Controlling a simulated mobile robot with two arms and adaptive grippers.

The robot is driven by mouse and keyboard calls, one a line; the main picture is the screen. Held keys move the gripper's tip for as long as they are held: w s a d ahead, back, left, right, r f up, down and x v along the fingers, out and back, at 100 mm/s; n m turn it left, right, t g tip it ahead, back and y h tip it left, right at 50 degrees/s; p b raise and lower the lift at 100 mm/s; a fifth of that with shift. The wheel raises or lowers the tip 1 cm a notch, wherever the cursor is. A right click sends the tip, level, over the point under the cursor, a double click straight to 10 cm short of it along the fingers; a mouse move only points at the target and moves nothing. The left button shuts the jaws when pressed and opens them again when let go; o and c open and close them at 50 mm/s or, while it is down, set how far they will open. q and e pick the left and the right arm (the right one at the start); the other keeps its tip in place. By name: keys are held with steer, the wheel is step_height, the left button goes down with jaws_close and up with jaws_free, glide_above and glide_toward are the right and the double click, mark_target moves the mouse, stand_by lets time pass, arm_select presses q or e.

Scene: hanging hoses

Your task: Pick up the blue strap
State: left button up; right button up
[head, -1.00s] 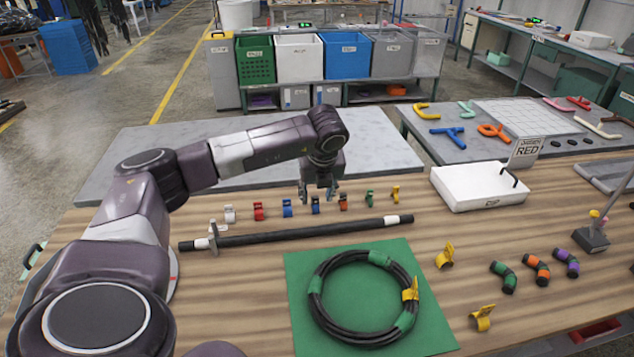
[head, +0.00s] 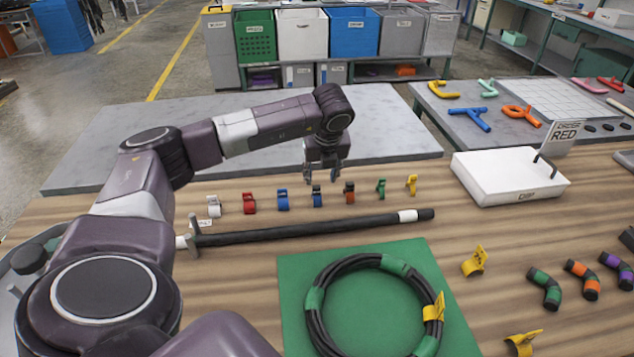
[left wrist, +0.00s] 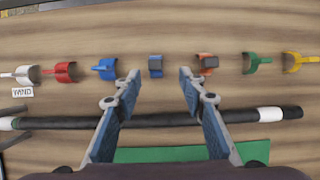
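Two small blue straps stand in a row of coloured straps on the wooden table. One blue strap (head: 282,200) is plain, and shows left of the fingers in the left wrist view (left wrist: 104,67). The other is a blue strap with a dark block (head: 317,197). My left gripper (head: 323,176) points down above the row. Its fingers (left wrist: 158,80) are apart with nothing between them, seemingly above the straps. My right gripper is not in view.
White (head: 214,206), red (head: 249,203), orange (head: 349,192), green (head: 381,188) and yellow (head: 411,185) straps share the row. A black hose (head: 310,229) lies in front. A coiled hose (head: 316,318) rests on a green mat (head: 291,292). A white tray (head: 508,177) stands right.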

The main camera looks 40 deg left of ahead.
mark_target(317, 187)
arm_select(q)
steer(key=shift+b+x, duration=0.5)
steer(key=shift+x, duration=0.65)
steer(key=shift+a+f+b, duration=0.2)
steer(key=shift+f+b, duration=0.1)
steer(key=shift+f, duration=0.15)
steer(key=x, duration=0.1)
steer(key=b+x, duration=0.1)
steer(key=x, duration=0.1)
steer(key=b+x, duration=0.1)
steer(key=shift+a+f, duration=0.3)
steer(key=shift+a, duration=0.1)
steer(key=shift+s+r, duration=0.1)
steer(key=shift+c, duration=1.3)
steer(key=c, duration=0.8)
jaws_close()
